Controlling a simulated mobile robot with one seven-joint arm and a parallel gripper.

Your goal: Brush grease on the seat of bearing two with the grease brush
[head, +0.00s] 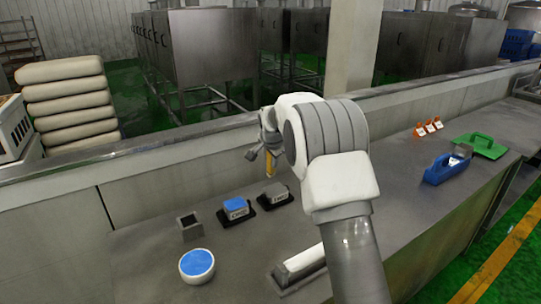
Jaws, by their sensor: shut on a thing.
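My gripper (262,151) is above the table and shut on a thin yellow thing, apparently the grease brush (269,166), which points down. Below it is a grey block on a black base, apparently bearing two (276,195); its top looks bare grey. The brush appears above this block, and I cannot tell whether its lower end touches it. To its left is a like block with a blue top, apparently bearing one (236,207). The labels are too small to read surely. A round white tub with blue contents (197,264), apparently grease, stands at the front left.
A small open grey box (190,228) stands behind the tub. A long white piece (300,265) lies near my arm. A blue tool (447,167), a green float (481,146) and orange tags (428,128) are on the right. A low wall (145,185) runs along the back.

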